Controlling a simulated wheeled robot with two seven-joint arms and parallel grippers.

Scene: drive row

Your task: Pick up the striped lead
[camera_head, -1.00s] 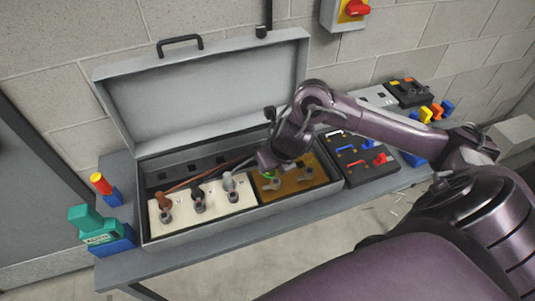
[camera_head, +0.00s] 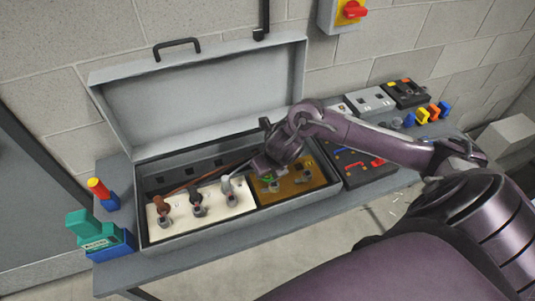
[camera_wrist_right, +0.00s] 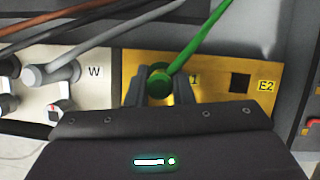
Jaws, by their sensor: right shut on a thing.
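The green lead (camera_wrist_right: 204,38) rises from a round green plug (camera_wrist_right: 159,88) at the yellow panel (camera_wrist_right: 212,70), beside the E1 label. I cannot make out a stripe on it. A bit of green also shows in the head view (camera_head: 266,178), mostly hidden by my arm. My right gripper (camera_wrist_right: 160,80) is shut on the green plug, one finger on each side. Whether the plug is still seated in its socket is hidden. An empty square hole marked E2 (camera_wrist_right: 240,82) is to the right. My left gripper is out of view.
The open grey case (camera_head: 200,236) also holds a white panel (camera_head: 213,208) with brown, black and grey leads in clamps. A dark board (camera_head: 362,177) with coloured handles is to the right. A teal and blue block (camera_head: 97,233) stands left.

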